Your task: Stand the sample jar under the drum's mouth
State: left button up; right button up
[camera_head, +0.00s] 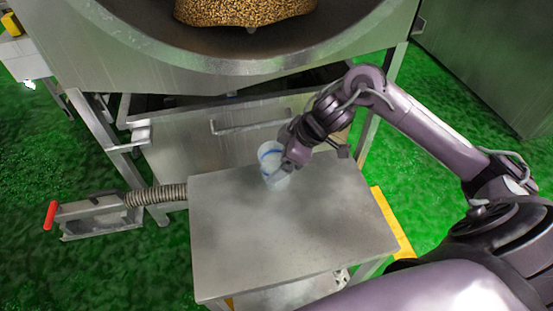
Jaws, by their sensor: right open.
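The sample jar (273,178) is a pale, translucent cup with a blue band. It stands upright near the back edge of the metal table, below the drum's rim in the picture. The drum's wide round mouth (225,66) is at the top, with tan grain (240,10) inside. My right gripper (290,162) is open at the jar's right side and covers part of it. I cannot tell whether its fingers touch the jar or are around it. My left gripper is not in view.
The metal table (290,240) is otherwise bare. Behind it is a steel front with a bar handle (250,126). A ribbed hose (157,195) runs left to a metal box (95,217) with a red handle. Green floor lies around.

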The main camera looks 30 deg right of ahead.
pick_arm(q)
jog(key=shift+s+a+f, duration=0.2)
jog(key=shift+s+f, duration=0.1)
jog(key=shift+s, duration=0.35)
pick_arm(e)
jog(key=v, duration=1.1)
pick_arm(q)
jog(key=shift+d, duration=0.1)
